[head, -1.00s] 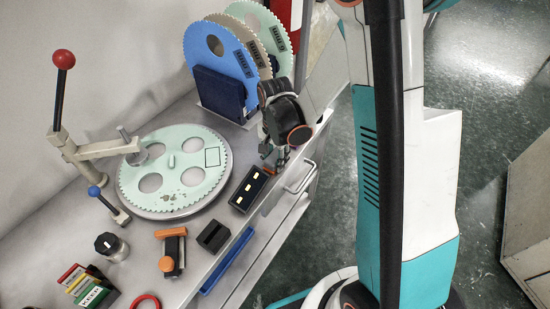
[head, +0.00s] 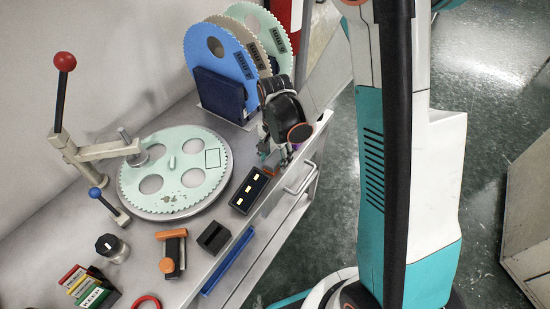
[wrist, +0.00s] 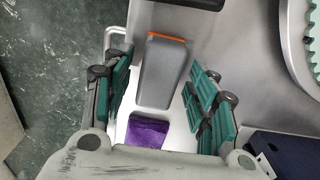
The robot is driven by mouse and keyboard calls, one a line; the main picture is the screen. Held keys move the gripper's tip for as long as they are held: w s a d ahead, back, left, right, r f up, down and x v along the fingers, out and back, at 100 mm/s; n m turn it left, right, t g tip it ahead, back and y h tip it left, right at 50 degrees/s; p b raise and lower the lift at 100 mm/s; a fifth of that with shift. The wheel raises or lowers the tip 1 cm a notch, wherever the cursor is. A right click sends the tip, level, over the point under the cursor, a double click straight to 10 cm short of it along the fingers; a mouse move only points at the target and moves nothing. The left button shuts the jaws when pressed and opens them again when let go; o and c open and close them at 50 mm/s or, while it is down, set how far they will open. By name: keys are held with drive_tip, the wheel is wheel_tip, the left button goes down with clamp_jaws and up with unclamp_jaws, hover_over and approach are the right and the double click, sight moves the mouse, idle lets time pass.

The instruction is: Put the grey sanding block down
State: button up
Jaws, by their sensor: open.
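The grey sanding block (wrist: 162,75), with an orange strip along its far end, shows in the wrist view. It appears to rest on the pale metal bench top. My gripper (wrist: 157,72) is open around it, its teal-padded fingers on either side. In the head view my gripper (head: 272,154) is low over the bench's right edge, and the block is mostly hidden there.
A purple cloth (wrist: 149,134) lies just beside the block. A black case with pale bars (head: 250,190) is close by. A dark blue rack (head: 220,95) holds toothed discs behind. A round toothed plate (head: 174,202) is to the left. The bench edge and floor lie to the right.

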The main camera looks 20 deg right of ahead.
wheel_tip(320, 180, up, 11)
drive_tip(key=p, duration=0.4)
wheel_tip(320, 180, up, 10)
drive_tip(key=n+t, duration=0.3)
drive_tip(key=n, duration=0.1)
hover_over(275, 158)
drive_tip(key=s, duration=0.5)
drive_tip(key=s+r+n+t, duration=0.4)
drive_tip(key=s+r+n, duration=0.2)
drive_tip(key=s, duration=0.4)
drive_tip(key=shift+n, duration=0.4)
drive_tip(key=shift+o, duration=0.4)
drive_tip(key=shift+d+r, duration=0.1)
drive_tip(key=shift+d, duration=0.05)
